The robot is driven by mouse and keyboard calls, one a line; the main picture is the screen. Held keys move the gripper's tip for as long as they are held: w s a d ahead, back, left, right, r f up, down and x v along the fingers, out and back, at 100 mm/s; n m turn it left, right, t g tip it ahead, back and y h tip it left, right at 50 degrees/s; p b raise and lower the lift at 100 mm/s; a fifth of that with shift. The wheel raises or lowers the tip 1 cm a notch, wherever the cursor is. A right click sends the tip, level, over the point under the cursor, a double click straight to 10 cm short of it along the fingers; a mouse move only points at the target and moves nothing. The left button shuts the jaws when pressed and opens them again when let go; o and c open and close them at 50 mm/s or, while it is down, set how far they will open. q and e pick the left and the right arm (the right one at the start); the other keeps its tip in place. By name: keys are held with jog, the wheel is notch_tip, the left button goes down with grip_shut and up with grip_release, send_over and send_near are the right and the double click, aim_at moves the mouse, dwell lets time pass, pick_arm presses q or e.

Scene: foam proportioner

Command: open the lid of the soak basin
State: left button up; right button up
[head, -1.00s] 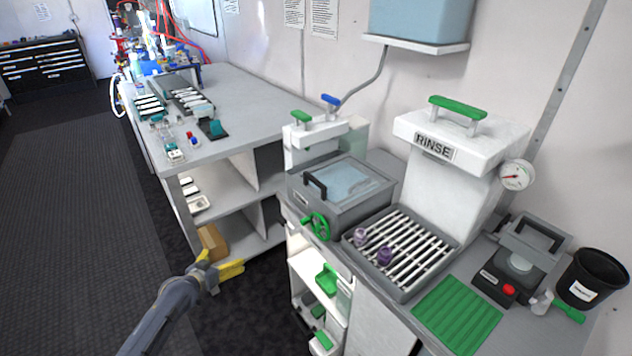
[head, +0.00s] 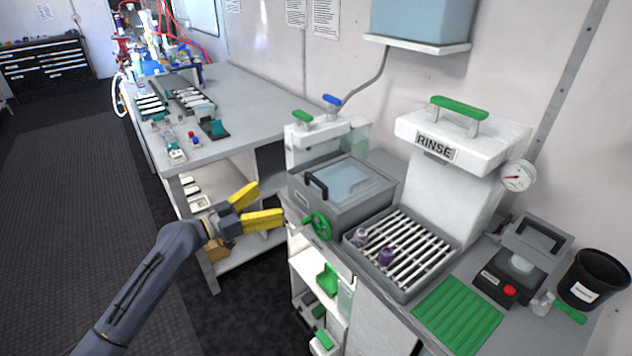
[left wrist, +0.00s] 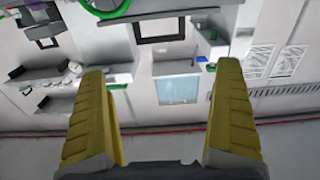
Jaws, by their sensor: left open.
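The soak basin (head: 338,212) is a grey box on the bench in the head view, left of the rinse station. Its lid (head: 352,181) has a pale blue window and lies shut. A black bar handle (head: 316,184) stands on the lid's near left side. My left gripper (head: 268,202) has yellow fingers, open and empty, apart from the basin and to its left. In the left wrist view, the handle (left wrist: 160,40) and the lid window (left wrist: 178,88) show beyond and between the open fingers (left wrist: 160,70). My right gripper is in neither view.
A green handwheel (head: 318,226) sits on the basin's front. A slatted rinse tray (head: 412,240) with two purple items is to the right. Taps with green and blue handles (head: 331,101) stand behind. A side bench (head: 250,100) is behind my left gripper.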

aim_at(314, 181)
pick_arm(q)
jog(key=x, duration=1.6)
jog(key=shift+f, duration=0.1)
jog(key=shift+c, duration=0.4)
jog(key=c, duration=1.2)
jog(key=shift+c, duration=0.2)
